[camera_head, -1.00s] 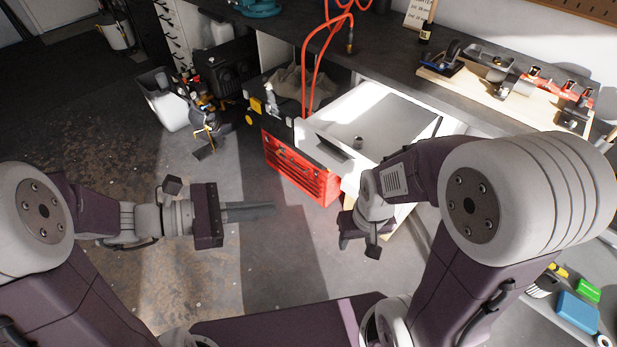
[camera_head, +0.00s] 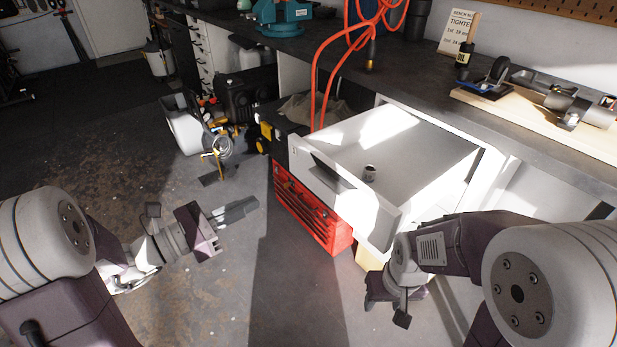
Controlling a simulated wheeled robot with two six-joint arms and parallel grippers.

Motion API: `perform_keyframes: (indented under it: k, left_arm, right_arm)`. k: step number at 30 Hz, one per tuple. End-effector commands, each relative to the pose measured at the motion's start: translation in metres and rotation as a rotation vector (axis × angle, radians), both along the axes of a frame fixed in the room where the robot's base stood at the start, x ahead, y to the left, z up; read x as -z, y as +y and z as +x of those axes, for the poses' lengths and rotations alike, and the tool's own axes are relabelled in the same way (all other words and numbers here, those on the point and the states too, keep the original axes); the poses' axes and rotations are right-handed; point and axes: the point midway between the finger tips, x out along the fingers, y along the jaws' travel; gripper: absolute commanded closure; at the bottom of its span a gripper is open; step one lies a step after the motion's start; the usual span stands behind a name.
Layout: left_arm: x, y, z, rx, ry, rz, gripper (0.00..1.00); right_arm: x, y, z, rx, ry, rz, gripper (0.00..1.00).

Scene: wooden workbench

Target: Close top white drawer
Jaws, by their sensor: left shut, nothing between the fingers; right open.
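A red toolbox (camera_head: 310,215) stands beneath the drawer front. A white bin (camera_head: 183,125) and a black case (camera_head: 246,95) stand at left. The floor left of the toolbox is open.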

Motion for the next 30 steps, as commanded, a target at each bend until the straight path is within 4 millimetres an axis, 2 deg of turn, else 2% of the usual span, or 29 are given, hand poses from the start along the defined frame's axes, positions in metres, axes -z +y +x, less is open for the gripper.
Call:
perform_keyframes:
  k: [5, 18, 24, 30]
  left_arm:
    - [0.001, -0.023, 0.014, 0.008, -0.001, 0.001, 1.0]
    - [0.0, -0.096, 0.067, 0.006, 0.0, 0.0, 1.0]
    - [-0.001, -0.111, 0.079, 0.003, 0.0, 0.0, 1.0]
    - [0.0, -0.112, 0.081, 0.001, 0.0, 0.0, 1.0]
  right_arm:
    - [0.005, 0.0, 0.0, 0.0, 0.0, 0.0, 0.5]
    - [0.008, 0.0, 0.0, 0.0, 0.0, 0.0, 0.5]
    - [0.007, 0.0, 0.0, 0.0, 0.0, 0.0, 0.5]
    - [0.007, 0.0, 0.0, 0.0, 0.0, 0.0, 0.5]
